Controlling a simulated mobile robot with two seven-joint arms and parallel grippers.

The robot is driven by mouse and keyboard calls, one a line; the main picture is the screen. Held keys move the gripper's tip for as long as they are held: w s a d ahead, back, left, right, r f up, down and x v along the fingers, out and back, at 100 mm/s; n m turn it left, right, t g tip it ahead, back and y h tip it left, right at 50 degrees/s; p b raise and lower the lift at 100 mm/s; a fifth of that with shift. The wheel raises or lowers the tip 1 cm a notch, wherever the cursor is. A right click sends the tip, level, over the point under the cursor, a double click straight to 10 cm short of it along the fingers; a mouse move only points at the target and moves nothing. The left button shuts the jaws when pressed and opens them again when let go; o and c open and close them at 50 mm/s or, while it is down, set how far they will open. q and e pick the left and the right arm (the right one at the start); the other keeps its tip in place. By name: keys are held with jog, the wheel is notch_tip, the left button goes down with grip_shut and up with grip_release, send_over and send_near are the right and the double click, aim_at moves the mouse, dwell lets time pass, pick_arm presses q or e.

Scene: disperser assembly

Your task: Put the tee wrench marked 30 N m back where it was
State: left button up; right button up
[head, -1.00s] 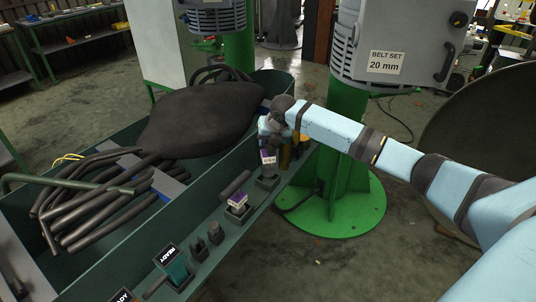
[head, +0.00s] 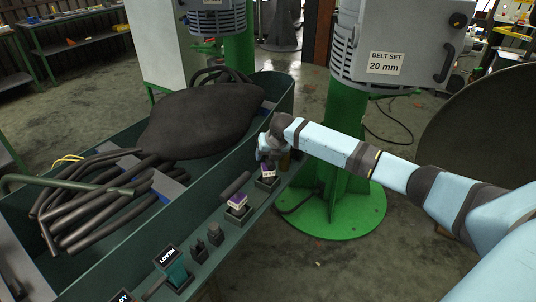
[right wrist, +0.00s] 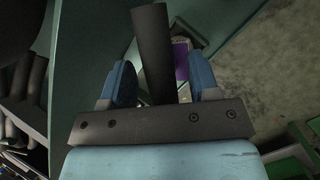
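A tee wrench with a purple and white tag (head: 268,170) stands at a dark square holder (head: 266,184) on the green ledge. The tag's marking is too small to read. My right gripper (head: 270,148) is at its top, over the far end of the ledge. In the right wrist view the dark handle bar (right wrist: 154,55) lies between the two blue fingers (right wrist: 163,84), with a gap visible beside it, so they look open. The purple tag also shows there (right wrist: 181,60). The wrench's lower end is hidden. My left gripper is not in view.
Another purple-tagged tool (head: 237,202) with a dark bar stands nearer on the ledge (head: 222,236). Small dark parts (head: 206,240) and a teal piece with a READY sign (head: 173,262) follow. The green bin (head: 115,225) holds hoses and a dark cushion. A green pedestal (head: 345,190) stands beyond.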

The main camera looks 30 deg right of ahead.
jog(key=shift+r, duration=0.35)
jog(key=v, duration=1.1)
jog(key=shift+s+r+p, duration=0.15)
jog(key=shift+s+p, duration=0.05)
jog(key=shift+p, duration=0.25)
